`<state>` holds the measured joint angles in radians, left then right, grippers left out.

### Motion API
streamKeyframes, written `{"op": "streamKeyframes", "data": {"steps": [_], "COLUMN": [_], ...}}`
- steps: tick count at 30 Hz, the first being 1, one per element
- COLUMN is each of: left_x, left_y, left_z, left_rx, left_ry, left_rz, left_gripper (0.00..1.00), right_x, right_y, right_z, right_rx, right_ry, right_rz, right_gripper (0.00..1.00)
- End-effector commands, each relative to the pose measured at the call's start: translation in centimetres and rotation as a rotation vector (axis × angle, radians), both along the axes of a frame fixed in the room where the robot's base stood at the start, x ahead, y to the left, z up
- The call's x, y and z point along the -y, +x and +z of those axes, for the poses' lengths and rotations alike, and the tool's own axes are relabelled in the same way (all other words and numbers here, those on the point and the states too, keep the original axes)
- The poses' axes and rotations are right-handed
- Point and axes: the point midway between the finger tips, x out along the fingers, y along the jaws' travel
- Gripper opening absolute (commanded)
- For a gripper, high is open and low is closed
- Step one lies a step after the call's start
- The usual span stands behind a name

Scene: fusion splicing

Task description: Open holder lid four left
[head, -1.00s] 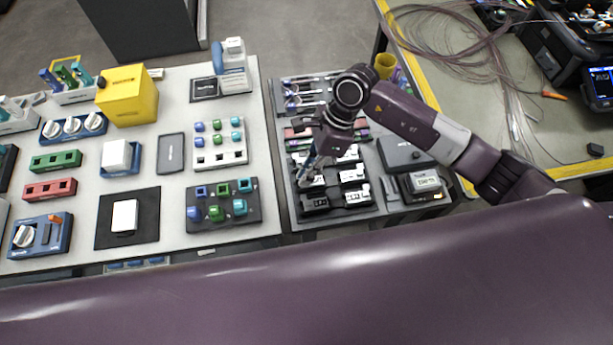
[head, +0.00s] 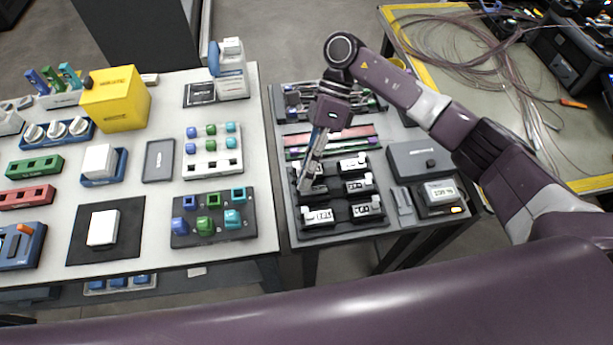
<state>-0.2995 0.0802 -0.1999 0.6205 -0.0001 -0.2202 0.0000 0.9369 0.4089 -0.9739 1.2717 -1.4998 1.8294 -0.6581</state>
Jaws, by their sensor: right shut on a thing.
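A black tray (head: 375,222) on the right-hand table bears several small white-and-black holders in two columns. The right column shows three, at the far (head: 353,165), middle (head: 358,186) and near (head: 366,209) rows. A near-left holder (head: 319,215) is in clear view. My right gripper (head: 308,186) reaches down into the left column, just beyond that holder. It is shut on a part of a holder there, seemingly its lid. The fingers hide much of that holder, and how far its lid stands open cannot be told. My left gripper is out of view.
A grey device with a display (head: 441,194) and a dark case (head: 420,160) stand right of the tray. Red and green strips (head: 350,135) lie beyond it. The left table holds a yellow box (head: 116,100) and coloured-block trays.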

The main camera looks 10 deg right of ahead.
Motion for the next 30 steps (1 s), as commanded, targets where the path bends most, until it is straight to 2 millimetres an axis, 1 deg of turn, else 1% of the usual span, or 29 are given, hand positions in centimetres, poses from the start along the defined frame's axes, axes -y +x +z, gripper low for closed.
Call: {"op": "streamKeyframes", "data": {"steps": [8,9,13,23,26,30], "left_x": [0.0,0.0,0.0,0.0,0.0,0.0], "left_y": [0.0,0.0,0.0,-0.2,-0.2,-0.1], "left_z": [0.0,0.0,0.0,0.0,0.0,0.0], "left_rx": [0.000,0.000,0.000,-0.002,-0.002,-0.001], "left_ry": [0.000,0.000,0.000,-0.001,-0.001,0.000], "left_rz": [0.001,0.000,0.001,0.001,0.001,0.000], "left_gripper": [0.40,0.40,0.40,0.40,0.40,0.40], "right_x": [0.0,0.0,0.0,0.1,0.6,1.6], "right_y": [0.0,0.0,0.0,0.2,0.9,2.4], "right_z": [0.0,0.0,0.0,0.3,1.1,3.3], "right_rx": [0.000,0.000,0.000,0.002,0.004,0.005], "right_ry": [-0.001,-0.001,-0.001,0.000,0.000,-0.001], "right_rz": [0.001,0.001,0.001,-0.001,-0.002,-0.003], "right_gripper": [0.00,0.12,0.25,0.25,0.25,0.25]}}
